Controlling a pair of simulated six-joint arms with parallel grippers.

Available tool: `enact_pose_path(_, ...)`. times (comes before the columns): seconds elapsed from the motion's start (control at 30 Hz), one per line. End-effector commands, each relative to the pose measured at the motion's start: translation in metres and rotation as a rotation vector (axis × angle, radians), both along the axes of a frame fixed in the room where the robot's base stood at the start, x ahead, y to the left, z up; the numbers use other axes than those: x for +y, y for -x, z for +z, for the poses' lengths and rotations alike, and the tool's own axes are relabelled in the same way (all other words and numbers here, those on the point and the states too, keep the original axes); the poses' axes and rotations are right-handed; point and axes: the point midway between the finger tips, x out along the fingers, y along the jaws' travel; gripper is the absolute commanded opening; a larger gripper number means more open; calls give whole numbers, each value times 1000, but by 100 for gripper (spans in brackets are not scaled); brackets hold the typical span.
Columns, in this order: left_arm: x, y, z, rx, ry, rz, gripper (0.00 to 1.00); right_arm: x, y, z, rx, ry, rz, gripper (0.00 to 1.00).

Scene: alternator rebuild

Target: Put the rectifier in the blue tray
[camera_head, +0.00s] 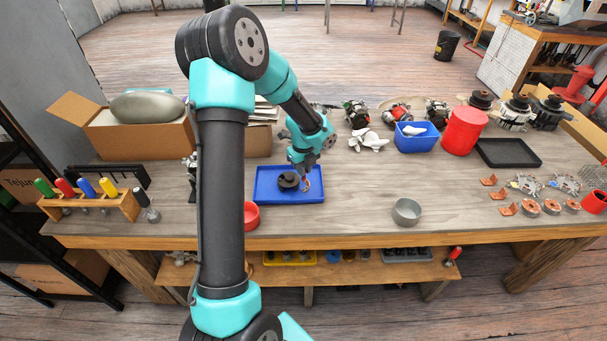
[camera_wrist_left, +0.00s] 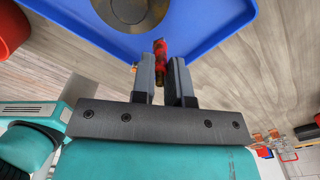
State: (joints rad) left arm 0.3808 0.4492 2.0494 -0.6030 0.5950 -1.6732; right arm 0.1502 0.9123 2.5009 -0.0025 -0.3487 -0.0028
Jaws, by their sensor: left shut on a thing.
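The blue tray (camera_head: 266,193) lies on the workbench in the middle of the head view. It also fills the top of the left wrist view (camera_wrist_left: 215,20). My left gripper (camera_head: 304,177) is over the right part of the tray. Its two fingers (camera_wrist_left: 161,82) are shut on a thin copper-red piece, which looks like the rectifier (camera_wrist_left: 160,50); the piece also shows at the fingertips in the head view (camera_head: 307,185). I cannot tell whether the piece touches the tray floor. My right gripper is not in view.
A dark round part (camera_head: 288,180) sits in the tray, left of the gripper. A red bowl (camera_head: 252,216) stands at the tray's front left and a grey bowl (camera_head: 407,211) to its right. Several copper parts (camera_head: 507,210) lie at the right. The bench between tray and grey bowl is clear.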

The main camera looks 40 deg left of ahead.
Motion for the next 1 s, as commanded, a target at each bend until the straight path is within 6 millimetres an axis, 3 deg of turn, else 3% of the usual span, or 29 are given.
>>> enact_pose_path(0.43,7,-7,-1,0,-1,2,0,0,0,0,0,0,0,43)
enact_pose_path(0.7,7,-6,-34,3,0,0,0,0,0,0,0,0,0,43)
enact_pose_path(1.0,7,-7,-36,0,0,0,0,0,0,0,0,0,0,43)
